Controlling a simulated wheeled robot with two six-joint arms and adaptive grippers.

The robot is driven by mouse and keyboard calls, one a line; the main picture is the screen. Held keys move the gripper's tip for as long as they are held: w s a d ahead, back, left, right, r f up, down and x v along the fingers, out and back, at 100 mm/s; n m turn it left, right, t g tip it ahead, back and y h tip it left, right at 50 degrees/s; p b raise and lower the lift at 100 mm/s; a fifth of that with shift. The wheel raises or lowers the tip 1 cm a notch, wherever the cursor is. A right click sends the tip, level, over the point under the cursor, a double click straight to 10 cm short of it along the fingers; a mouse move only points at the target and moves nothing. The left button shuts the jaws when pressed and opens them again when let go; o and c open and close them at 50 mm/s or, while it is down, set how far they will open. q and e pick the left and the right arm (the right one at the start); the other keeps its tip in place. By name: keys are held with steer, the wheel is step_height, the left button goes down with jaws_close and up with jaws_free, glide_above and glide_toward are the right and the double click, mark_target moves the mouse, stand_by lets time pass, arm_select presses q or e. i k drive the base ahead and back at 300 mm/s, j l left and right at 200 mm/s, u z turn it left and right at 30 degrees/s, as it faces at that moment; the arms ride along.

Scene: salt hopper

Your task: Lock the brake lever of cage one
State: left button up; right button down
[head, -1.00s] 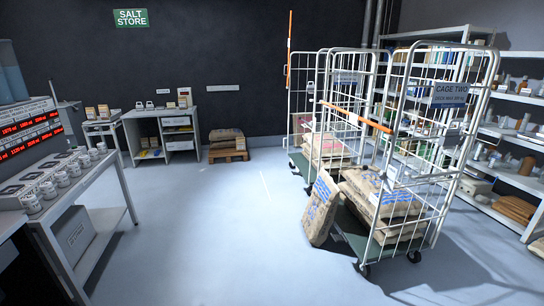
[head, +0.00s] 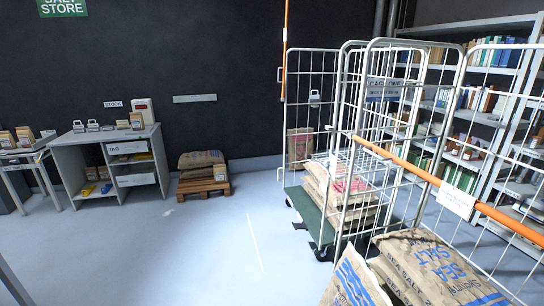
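Cage one (head: 336,90) is a white wire roll cage on a green base (head: 312,218), with a sign (head: 385,88) on its mesh. Sacks (head: 340,190) are stacked inside it. An orange bar (head: 286,45) stands upright at its left post. Small dark parts (head: 301,226) show low at the base's edge, by the castors (head: 322,254). I cannot tell which of them is the brake lever. A latch-like grey piece (head: 315,97) hangs on the left mesh. Neither of my grippers is in view.
A nearer cage (head: 465,70) with an orange bar (head: 420,172) across it and salt sacks (head: 430,265) fills the right front. A pallet (head: 203,187) with sacks and a grey desk (head: 110,150) stand at the back left. Shelves (head: 520,90) line the right. The middle floor is clear.

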mark_target(309, 158)
steer(key=i+u, duration=0.1)
steer(key=i, duration=0.9)
steer(key=i+l+u, duration=0.1)
steer(key=i, duration=0.9)
steer(key=l, duration=0.1)
